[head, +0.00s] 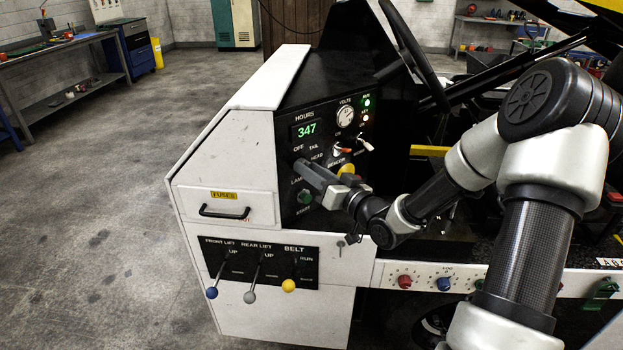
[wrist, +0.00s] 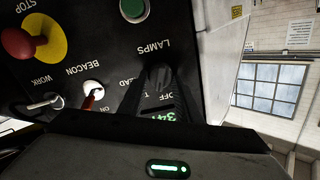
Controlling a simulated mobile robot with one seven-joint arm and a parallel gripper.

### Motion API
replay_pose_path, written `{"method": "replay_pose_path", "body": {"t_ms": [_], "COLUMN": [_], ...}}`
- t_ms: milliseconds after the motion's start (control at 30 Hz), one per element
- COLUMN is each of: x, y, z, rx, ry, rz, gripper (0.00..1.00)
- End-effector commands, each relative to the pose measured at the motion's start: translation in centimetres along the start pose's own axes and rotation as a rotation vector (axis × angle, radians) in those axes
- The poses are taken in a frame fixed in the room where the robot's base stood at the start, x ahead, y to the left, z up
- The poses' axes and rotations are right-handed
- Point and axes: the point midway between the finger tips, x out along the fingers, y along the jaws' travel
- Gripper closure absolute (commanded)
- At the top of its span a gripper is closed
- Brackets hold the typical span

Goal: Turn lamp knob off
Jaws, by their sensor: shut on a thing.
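The lamp knob (wrist: 159,74) is a dark knob on the black dash panel (wrist: 205,50), under the LAMPS label in the upside-down wrist view. My gripper (head: 306,172) reaches the panel from the right in the head view and hides the knob there. In the wrist view my gripper (wrist: 157,88) has its two dark fingers on either side of the knob, shut on it. Parts of the OFF, TAIL and HEAD lettering show around it. Which position the knob points to is hard to tell.
Close by on the panel are the green start button (head: 305,197), the orange-tipped beacon switch (head: 342,150), the work switch (head: 365,143) and a red stop button on a yellow plate (wrist: 22,43). The hours display (head: 307,130) reads 347. Lift levers (head: 249,297) stand below.

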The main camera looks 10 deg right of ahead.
Motion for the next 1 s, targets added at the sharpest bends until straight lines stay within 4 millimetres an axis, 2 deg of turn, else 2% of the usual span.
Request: {"method": "replay_pose_path", "body": {"t_ms": [200,500,1000], "x": [0.0,-0.01,-0.06], "y": [0.04,-0.1,-0.14], "z": [0.44,0.33,0.12], "rx": [-0.181,-0.348,-0.419], "ry": [-0.001,-0.001,-0.002], "rz": [-0.001,-0.001,0.001], "gripper": [0.91,0.91,0.91]}}
